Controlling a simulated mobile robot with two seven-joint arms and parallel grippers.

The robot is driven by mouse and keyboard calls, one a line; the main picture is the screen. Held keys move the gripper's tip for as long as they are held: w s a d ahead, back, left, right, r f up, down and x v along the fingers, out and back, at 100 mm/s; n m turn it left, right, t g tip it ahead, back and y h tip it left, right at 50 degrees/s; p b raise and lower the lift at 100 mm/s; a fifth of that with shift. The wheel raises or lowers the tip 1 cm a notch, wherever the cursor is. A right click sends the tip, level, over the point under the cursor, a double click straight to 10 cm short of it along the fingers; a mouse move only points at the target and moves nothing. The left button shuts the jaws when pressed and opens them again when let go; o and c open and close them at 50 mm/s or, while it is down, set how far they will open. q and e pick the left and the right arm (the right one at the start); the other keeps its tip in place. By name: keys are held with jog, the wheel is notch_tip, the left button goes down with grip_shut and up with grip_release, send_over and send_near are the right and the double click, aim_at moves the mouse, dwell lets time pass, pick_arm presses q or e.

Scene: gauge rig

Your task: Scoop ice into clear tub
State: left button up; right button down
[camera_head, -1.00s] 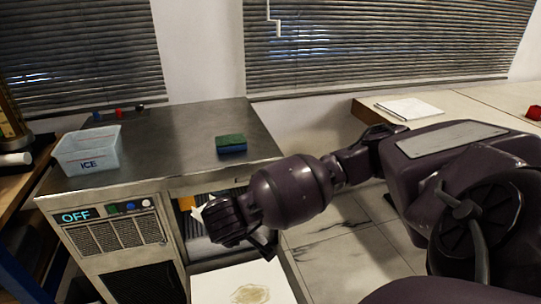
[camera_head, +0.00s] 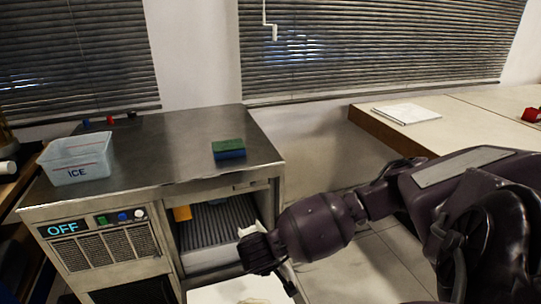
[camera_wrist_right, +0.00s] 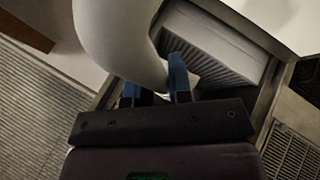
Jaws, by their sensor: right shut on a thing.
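The clear tub (camera_head: 77,162), marked ICE, stands on the left of the steel machine top. The ice machine (camera_head: 100,245) shows OFF on its display. Its front opening holds a white bin with a dark ribbed inside (camera_head: 212,222); I cannot make out ice in it. My right gripper (camera_head: 262,258) is in front of the opening's right side. In the right wrist view its blue fingers (camera_wrist_right: 155,88) are shut on a smooth white curved thing (camera_wrist_right: 120,38), likely the scoop; in the head view little of it shows. My left gripper is out of view.
A green and blue sponge (camera_head: 229,149) lies on the machine top, with small coloured items (camera_head: 109,120) at the back left edge. An orange item (camera_head: 182,213) is inside the opening. A white panel (camera_head: 220,293) lies below it. A side table (camera_head: 455,125) stands at right.

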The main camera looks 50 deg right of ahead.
jog(key=w+d+f+b, duration=0.3)
jog(key=w+d+b, duration=0.1)
jog(key=w, duration=0.2)
jog(key=w+d+f+b, duration=0.3)
jog(key=w+d, duration=0.1)
jog(key=w, duration=0.3)
jog(key=w+d+f+b, duration=0.3)
jog(key=w+d+b, duration=0.1)
jog(key=w, duration=0.3)
jog(key=shift+d+f+b, duration=0.1)
jog(key=shift+f+b, duration=0.2)
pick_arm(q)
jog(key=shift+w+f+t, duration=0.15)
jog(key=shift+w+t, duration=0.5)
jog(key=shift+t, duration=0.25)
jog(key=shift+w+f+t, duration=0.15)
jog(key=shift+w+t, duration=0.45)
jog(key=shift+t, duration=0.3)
pick_arm(e)
jog(key=shift+w+d+f, duration=0.2)
jog(key=shift+w+d, duration=0.1)
jog(key=shift+w, duration=0.15)
jog(key=shift+w+d+f, duration=0.2)
jog(key=shift+w+d, duration=0.05)
jog(key=shift+w, duration=0.2)
